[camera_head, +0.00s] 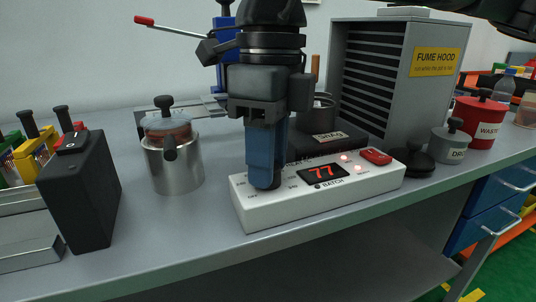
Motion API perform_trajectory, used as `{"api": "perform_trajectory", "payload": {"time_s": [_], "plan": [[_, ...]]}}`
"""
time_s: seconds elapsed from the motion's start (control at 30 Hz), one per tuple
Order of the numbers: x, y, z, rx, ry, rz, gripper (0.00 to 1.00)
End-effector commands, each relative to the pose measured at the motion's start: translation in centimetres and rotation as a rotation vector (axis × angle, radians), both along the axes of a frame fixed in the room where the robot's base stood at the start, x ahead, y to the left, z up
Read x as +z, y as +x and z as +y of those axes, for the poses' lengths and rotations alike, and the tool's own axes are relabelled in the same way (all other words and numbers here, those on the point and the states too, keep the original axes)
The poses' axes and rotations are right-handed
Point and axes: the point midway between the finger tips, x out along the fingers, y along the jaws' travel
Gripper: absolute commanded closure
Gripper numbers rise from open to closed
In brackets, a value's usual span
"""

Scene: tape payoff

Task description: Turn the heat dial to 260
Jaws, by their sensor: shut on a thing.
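The white control box (330,196) stands near the front edge of the bench, with a red-digit display (324,172) reading 77 and a BATCH label below it. My gripper (264,184) comes down from above onto the left part of its top, with its blue fingers shut on the heat dial. The fingers hide nearly all of the dial, so its pointer and most scale marks cannot be read. A red button (376,157) and small lit lamps sit on the right part of the box.
A steel pot (174,168) and a black switch box (78,192) stand left. A black hot plate (330,146), a fume hood (430,85), a black lid (413,161), a grey pot (450,147) and a red waste pot (481,122) are behind or right. The bench front is clear.

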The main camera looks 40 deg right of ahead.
Motion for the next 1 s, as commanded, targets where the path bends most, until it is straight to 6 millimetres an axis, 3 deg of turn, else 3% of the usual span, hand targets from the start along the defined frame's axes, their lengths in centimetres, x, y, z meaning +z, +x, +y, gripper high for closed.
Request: {"api": "perform_trajectory", "payload": {"time_s": [0.07, 0.1, 0.33, 0.67, 1.0], "plan": [[0.0, 0.0, 0.1, 0.001, 0.002, 0.001, 0.96], [0.0, 0.0, 0.1, 0.002, 0.002, 0.001, 0.62], [0.0, 0.0, 0.0, 0.001, 0.001, 0.000, 0.40], [0.7, 0.0, 0.0, 0.000, 0.000, -0.001, 0.40], [6.0, 0.2, -0.3, 0.000, 0.000, -0.001, 0.40]]}}
